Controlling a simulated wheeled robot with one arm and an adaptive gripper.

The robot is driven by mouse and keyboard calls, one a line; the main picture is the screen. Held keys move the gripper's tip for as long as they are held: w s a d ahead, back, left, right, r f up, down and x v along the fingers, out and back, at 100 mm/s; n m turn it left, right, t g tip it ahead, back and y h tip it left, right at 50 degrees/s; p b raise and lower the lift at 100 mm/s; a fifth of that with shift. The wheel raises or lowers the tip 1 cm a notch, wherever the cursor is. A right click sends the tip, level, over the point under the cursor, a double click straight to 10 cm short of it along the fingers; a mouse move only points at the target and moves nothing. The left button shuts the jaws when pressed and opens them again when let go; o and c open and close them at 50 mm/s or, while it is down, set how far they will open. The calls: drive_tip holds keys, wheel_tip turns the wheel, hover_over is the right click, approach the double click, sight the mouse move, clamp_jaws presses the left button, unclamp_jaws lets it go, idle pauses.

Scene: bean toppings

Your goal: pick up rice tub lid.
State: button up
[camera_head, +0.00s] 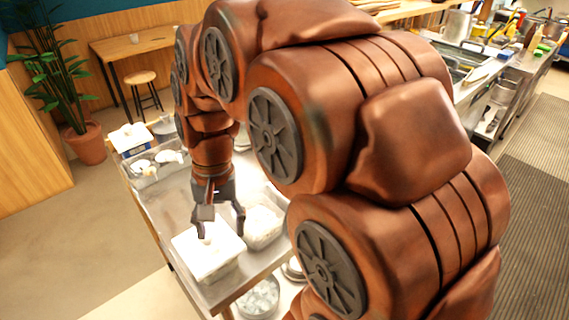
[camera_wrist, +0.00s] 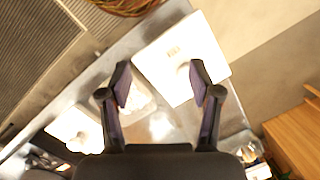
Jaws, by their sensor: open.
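The rice tub lid (camera_head: 193,258) is a white square lid with a small knob, closed on a white tub at the near end of the steel table. My gripper (camera_head: 220,229) is open and points down just above the lid. In the wrist view its fingers (camera_wrist: 162,83) are spread and empty, with the knob nearer the right finger. Contact with the lid cannot be made out.
A clear container with white contents (camera_head: 263,226) stands close beside the tub. The steel table (camera_head: 178,190) has free room behind the tub. A scale (camera_head: 130,138) and clear bins (camera_head: 160,168) stand at its far end. A lower shelf holds bowls (camera_head: 258,298).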

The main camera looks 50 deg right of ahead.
drive_tip(key=w+d+f+m+t+y+b, duration=0.1)
drive_tip(key=w+d+m, duration=0.55)
drive_tip(key=d, duration=0.25)
drive_tip(key=w+d+m+t+y+b, duration=0.1)
drive_tip(key=w+d+m+b, duration=0.1)
drive_tip(key=w+d+m, duration=0.45)
drive_tip(key=d+f+m, duration=0.2)
drive_tip(key=d, duration=0.5)
drive_tip(key=w+d+f+m+t, duration=0.1)
drive_tip(key=d+f+m, duration=0.1)
drive_tip(key=d, duration=0.6)
drive_tip(key=w+d+f+m+t+b, duration=0.1)
drive_tip(key=d+f+m, duration=0.1)
drive_tip(key=d, duration=0.6)
drive_tip(key=shift+m+h, duration=0.3)
drive_tip(key=shift+m, duration=0.4)
drive_tip(key=shift+a+p+x, duration=0.15)
drive_tip(key=shift+p+x, duration=0.05)
drive_tip(key=shift+x, duration=1.3)
drive_tip(key=shift+a+p+x, duration=0.15)
drive_tip(key=shift+p+x, duration=0.05)
drive_tip(key=shift+x, duration=1.3)
drive_tip(key=shift+t, duration=0.3)
drive_tip(key=shift+c, duration=0.3)
